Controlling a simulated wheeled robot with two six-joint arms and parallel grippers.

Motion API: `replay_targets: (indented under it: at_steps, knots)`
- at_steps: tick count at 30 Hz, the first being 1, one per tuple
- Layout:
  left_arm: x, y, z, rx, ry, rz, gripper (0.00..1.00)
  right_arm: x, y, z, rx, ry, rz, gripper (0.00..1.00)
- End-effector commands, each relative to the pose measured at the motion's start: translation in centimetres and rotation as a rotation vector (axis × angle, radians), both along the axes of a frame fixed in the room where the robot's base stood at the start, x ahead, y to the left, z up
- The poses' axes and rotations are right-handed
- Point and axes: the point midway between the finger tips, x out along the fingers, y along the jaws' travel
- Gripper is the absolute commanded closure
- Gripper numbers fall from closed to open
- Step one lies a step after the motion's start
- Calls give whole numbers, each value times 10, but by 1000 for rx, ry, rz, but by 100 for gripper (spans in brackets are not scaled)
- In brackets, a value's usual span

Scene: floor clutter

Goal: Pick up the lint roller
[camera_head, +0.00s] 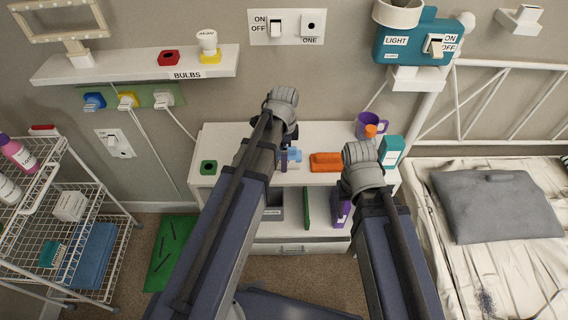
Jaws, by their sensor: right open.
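I cannot make out a lint roller for certain. On the white bedside stand (225,138) lie a small blue item (294,155) and an orange item (325,162), and neither is clear enough to name. My right gripper (362,165) is open at the end of the right arm, over the right part of the stand. Its fingertips are hard to see. My left arm reaches across the left part of the stand, its end in front of the wall; the fingers of its gripper (283,105) cannot be made out. The arms hide part of the stand's top and shelf.
A purple mug (368,124), an orange-capped bottle (370,131) and a teal box (391,151) stand at the stand's right. A wire cart (60,215) is at left, a bed (465,275) at right.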

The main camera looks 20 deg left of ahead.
Motion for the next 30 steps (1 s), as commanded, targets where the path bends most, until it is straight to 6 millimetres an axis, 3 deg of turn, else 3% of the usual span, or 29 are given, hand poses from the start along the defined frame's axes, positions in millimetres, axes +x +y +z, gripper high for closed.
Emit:
replay_targets:
  at_steps: [7,30]
  knots:
    - [0,0,-1,0,0,0,5,0,0,-1,0,0,0,50]
    - [0,0,-1,0,0,0,92,0,0,-1,0,0,0,50]
